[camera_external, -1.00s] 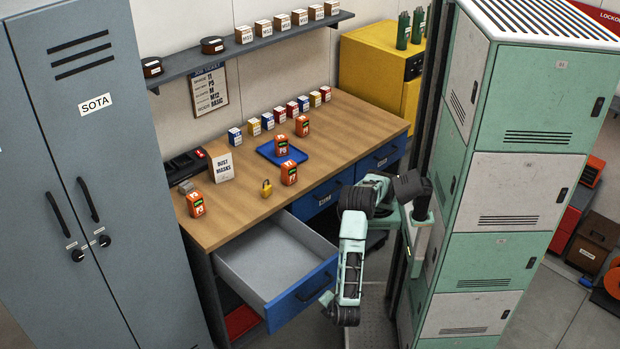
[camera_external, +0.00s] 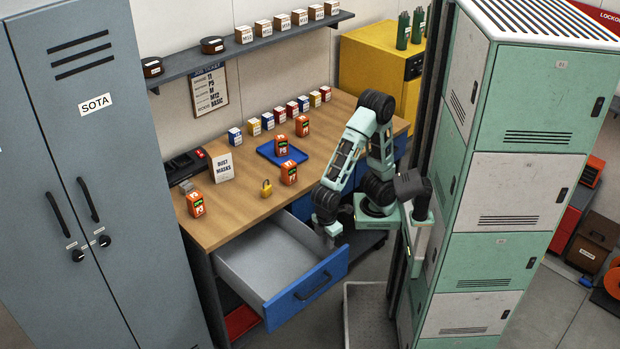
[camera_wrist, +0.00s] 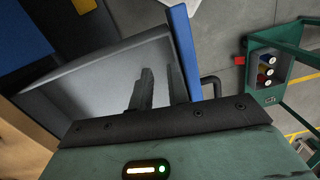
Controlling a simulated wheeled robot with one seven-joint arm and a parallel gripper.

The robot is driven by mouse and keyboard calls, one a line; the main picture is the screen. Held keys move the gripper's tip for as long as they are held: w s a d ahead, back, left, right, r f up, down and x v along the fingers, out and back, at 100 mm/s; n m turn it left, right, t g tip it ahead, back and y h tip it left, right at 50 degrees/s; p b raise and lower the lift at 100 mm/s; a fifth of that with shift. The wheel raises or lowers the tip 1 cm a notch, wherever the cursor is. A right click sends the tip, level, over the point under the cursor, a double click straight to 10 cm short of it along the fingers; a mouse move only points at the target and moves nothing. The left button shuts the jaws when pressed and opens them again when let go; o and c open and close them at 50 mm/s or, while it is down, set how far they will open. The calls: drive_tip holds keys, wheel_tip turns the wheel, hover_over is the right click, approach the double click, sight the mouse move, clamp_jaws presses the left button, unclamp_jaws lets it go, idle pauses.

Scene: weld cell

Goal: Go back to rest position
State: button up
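My gripper (camera_external: 330,236) points down near the right end of the open drawer's blue front (camera_external: 306,294). In the wrist view, my gripper's two dark fingers (camera_wrist: 160,78) stand apart with nothing between them. The drawer's grey inside (camera_external: 262,262) looks empty, and it also shows in the wrist view (camera_wrist: 105,80) behind the fingers. My arm is bent, with its elbow raised beside the workbench. I cannot tell whether the fingers touch the drawer.
The wooden bench (camera_external: 232,208) carries a blue tray (camera_external: 267,152), several orange boxes (camera_external: 196,204) and a yellow padlock (camera_external: 266,188). A grey cabinet (camera_external: 100,170) stands left. Green-and-white lockers (camera_external: 510,190) stand close on my right. Some floor is clear before the drawer.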

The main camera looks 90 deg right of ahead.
drive_tip(key=s+d+f+y, duration=0.1)
drive_tip(key=s+d+f, duration=0.15)
drive_tip(key=d, duration=0.35)
wheel_tip(320, 180, up, 14)
drive_tip(key=p, duration=1.3)
drive_tip(key=shift+s+r+t, duration=0.2)
drive_tip(key=shift+s+t, duration=0.15)
drive_tip(key=shift+t, duration=0.05)
drive_tip(key=shift+a, duration=0.1)
